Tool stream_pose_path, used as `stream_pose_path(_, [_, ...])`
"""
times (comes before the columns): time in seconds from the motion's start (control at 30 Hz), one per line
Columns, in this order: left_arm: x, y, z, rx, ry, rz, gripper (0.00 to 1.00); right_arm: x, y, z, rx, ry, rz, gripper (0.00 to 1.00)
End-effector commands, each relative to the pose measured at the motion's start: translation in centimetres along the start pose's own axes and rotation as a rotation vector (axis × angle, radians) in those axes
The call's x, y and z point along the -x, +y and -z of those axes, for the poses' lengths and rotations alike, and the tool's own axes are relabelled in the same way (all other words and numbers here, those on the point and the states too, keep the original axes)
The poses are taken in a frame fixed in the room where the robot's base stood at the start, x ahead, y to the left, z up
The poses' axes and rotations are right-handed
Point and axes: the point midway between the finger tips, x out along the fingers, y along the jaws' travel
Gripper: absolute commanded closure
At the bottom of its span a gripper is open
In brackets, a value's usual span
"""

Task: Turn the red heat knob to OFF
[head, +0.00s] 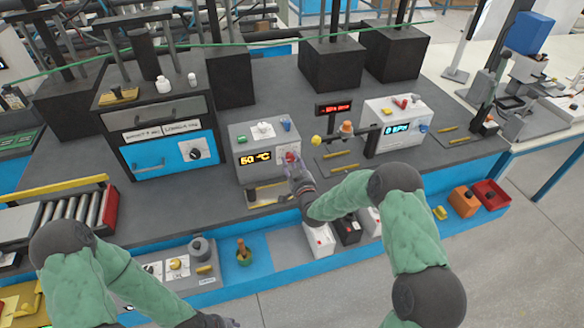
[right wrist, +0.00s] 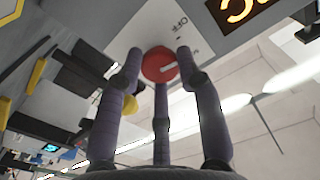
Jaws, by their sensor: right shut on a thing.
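The red heat knob (head: 290,157) is on the front of a grey box (head: 245,140) with a yellow "60 °C" display.
A blue-fronted unit (head: 165,155) with a dark dial stands to the left. A white box (head: 398,120) with a blue display stands to the right. White and black batteries (head: 319,240) sit below my right forearm. A red bin (head: 491,193) is at the far right.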

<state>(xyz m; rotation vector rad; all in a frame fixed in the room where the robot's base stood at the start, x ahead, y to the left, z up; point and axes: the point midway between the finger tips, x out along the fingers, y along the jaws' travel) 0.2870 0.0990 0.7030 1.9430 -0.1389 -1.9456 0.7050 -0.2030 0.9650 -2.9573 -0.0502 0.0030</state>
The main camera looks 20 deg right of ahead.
Motion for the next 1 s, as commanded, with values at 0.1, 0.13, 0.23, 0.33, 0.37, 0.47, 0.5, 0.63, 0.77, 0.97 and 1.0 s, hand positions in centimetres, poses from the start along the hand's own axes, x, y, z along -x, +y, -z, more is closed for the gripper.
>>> stream_pose_path(0.1, [-0.9,-0.3,0.0,0.000,0.000,0.000,0.60,0.1,0.0,-0.4,0.070,-0.004,0.000,0.96])
stream_pose_path(0.13, [-1.1,-0.4,0.1,0.000,0.000,0.000,0.60,0.1,0.0,-0.3,0.087,-0.004,0.000,0.96])
stream_pose_path(0.23, [-1.4,-0.5,0.1,0.000,0.000,0.000,0.60,0.1,0.0,-0.3,0.130,-0.004,0.000,0.96])
stream_pose_path(0.33, [-1.6,-0.6,0.1,0.000,0.000,0.000,0.60,0.1,0.0,-0.3,0.162,-0.005,0.001,0.96])
stream_pose_path(0.37, [-1.7,-0.6,0.1,0.000,0.000,0.000,0.60,0.1,0.0,-0.3,0.170,-0.005,0.001,0.96])
stream_pose_path(0.47, [-1.8,-0.6,0.1,0.000,0.000,0.000,0.60,0.1,0.0,-0.3,0.188,-0.006,0.000,0.96])
stream_pose_path(0.5, [-1.8,-0.6,0.1,0.000,0.000,0.000,0.60,0.1,0.0,-0.3,0.192,-0.006,0.000,0.96])
stream_pose_path(0.63, [-1.8,-0.7,0.1,0.000,0.000,0.000,0.60,0.1,0.0,-0.3,0.199,-0.007,0.000,0.96])
stream_pose_path(0.77, [-1.8,-0.7,0.1,0.000,0.000,0.000,0.60,0.1,0.0,-0.3,0.200,-0.007,0.000,0.96])
stream_pose_path(0.97, [-1.8,-0.7,0.1,0.000,0.000,0.000,0.60,0.1,0.0,-0.3,0.199,-0.007,0.000,0.55])
stream_pose_path(1.0, [-1.8,-0.7,0.1,0.000,0.000,0.000,0.60,0.1,0.0,-0.3,0.199,-0.006,0.000,0.44])
